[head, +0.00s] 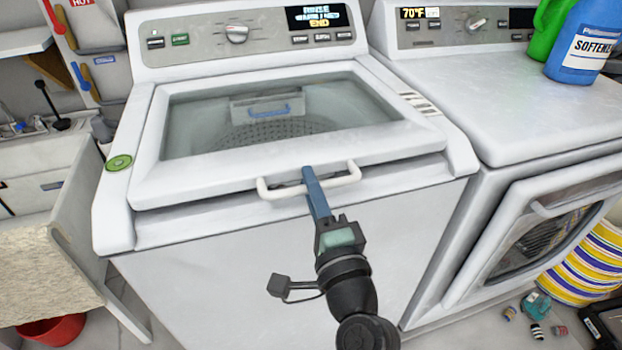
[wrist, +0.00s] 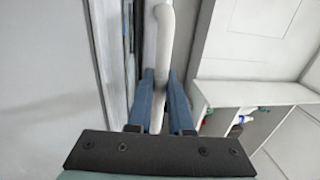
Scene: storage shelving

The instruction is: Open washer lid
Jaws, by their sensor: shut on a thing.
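The washer lid (head: 185,183) is a white frame around a clear window, and a small gap shows under its front edge. Its white bar handle (head: 281,191) runs along that front edge. My gripper (head: 309,176) is at the middle of the handle, its blue fingers pointing toward the lid. In the wrist view, the two blue fingers of my gripper (wrist: 161,85) lie on either side of the handle (wrist: 163,40) and are shut on it. The washer drum shows dimly through the window.
A striped basket (head: 585,265) and small items lie on the floor at the right. A sink cabinet (head: 45,185) and a red bucket (head: 50,330) are at the left.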

